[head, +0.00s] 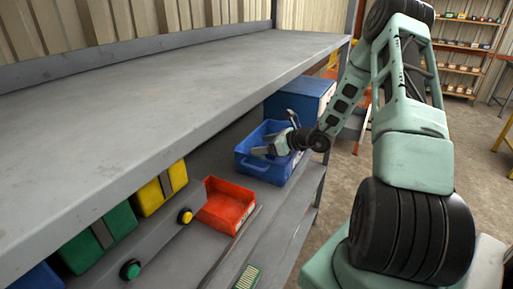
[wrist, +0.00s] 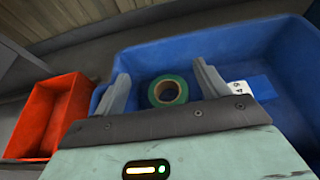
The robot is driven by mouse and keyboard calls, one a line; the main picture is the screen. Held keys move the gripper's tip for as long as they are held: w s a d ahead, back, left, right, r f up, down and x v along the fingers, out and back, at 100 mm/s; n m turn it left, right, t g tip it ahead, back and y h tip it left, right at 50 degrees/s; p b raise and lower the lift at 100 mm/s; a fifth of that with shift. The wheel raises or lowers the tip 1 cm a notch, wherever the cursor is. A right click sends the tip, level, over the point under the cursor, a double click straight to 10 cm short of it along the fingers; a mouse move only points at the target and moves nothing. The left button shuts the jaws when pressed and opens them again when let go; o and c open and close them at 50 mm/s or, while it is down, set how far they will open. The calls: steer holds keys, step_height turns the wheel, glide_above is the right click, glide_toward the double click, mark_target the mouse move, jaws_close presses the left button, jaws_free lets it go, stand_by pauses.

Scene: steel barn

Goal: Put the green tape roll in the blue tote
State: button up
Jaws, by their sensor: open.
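The green tape roll (wrist: 168,91) lies inside the blue tote (wrist: 262,40), on its floor, in the wrist view. Its tan core ring shows. The blue tote (head: 247,166) stands on the lower shelf in the head view, where the tape roll cannot be made out. My gripper (head: 265,150) is over the tote in the head view. In the wrist view my gripper (wrist: 160,82) is open, with its two fingers apart on either side of the roll in the picture. I see no contact between fingers and roll.
A red-orange bin (head: 226,205) stands left of the tote, also in the wrist view (wrist: 47,115). A blue box (head: 300,98) is behind the tote. The grey bench top (head: 150,100) overhangs the shelf. Yellow (head: 161,188) and green (head: 98,238) boxes sit farther left.

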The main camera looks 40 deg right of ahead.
steer(key=b+v, duration=0.1)
steer(key=v, duration=0.7)
steer(key=shift+s+r+b, duration=0.15)
steer(key=shift+s+b, duration=0.2)
steer(key=shift+b, duration=0.05)
steer(key=shift+d, duration=0.1)
